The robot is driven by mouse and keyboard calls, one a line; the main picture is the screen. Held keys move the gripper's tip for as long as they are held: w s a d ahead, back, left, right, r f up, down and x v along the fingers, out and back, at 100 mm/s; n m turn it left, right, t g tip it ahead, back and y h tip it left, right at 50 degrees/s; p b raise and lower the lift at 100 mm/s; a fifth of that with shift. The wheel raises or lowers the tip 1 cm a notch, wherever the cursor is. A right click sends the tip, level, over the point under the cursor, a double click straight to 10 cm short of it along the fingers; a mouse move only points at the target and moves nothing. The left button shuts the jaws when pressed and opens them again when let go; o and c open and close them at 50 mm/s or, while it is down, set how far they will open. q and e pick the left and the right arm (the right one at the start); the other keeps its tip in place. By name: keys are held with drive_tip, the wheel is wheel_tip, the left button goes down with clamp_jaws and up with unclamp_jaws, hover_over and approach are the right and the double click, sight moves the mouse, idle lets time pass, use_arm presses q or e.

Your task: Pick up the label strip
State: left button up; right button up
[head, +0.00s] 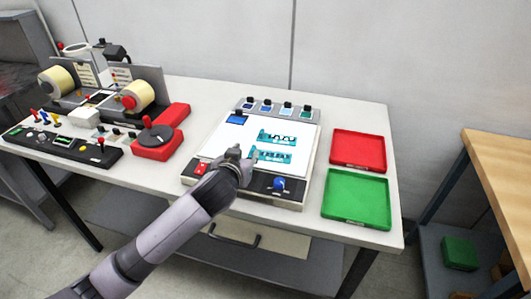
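Two teal strip-like pieces with dark markings lie on the white panel of a flat inspection device (222,143). The upper teal strip (277,138) lies farther back. The lower teal strip (271,156) lies nearer the front edge. I cannot tell which is the label strip. My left gripper (240,157) is over the front left part of the panel, just left of the lower strip. Its fingers are small and dark, and I cannot tell whether they touch the strip or hold anything. My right gripper is out of view.
A red tray (358,165) and a green tray (358,222) sit right of the device, both seemingly empty. The rewinder (103,90) with label rolls stands at the left, near a red crank box (156,142). A blue knob (279,184) sits on the device's front.

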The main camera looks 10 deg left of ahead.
sight(253, 147)
use_arm(q)
drive_tip(key=x, duration=0.4)
drive_tip(key=p+x, duration=0.1)
drive_tip(key=x, duration=0.3)
drive_tip(key=shift+d+f, duration=0.15)
drive_tip(key=shift+f, duration=0.15)
drive_tip(key=shift+s, duration=0.1)
drive_tip(key=shift+c, duration=0.6)
clamp_jaws()
